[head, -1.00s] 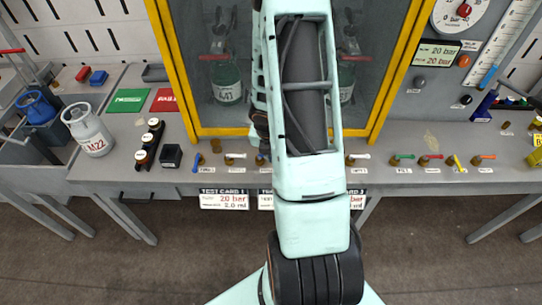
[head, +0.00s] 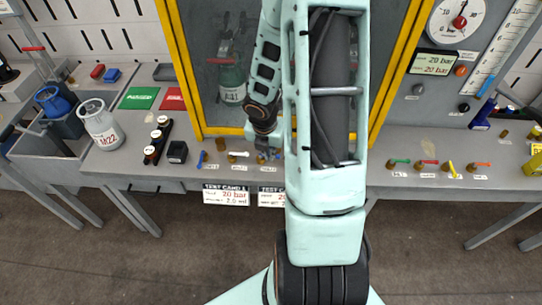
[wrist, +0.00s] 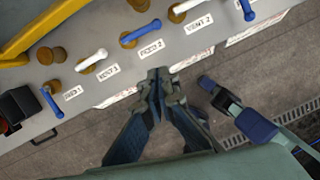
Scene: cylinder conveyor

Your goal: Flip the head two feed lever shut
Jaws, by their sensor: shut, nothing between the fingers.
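The head two feed lever is a blue handle (wrist: 141,33) on a brass valve, above a label reading FEED 2 (wrist: 151,50) in the wrist view. The handle slants up to the right from its valve. My gripper (wrist: 158,74) is shut and empty, with its tips just below that label and apart from the handle in the picture. In the head view my gripper (head: 268,153) is small at the bench's front edge, and my arm hides part of the lever row there.
A white VENT 1 lever (wrist: 92,62) and a blue FEED 1 lever (wrist: 52,102) lie to the left. A white VENT 2 lever (wrist: 188,6) lies to the right. A yellow-framed cabinet (head: 375,95) stands behind the row. The floor in front is clear.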

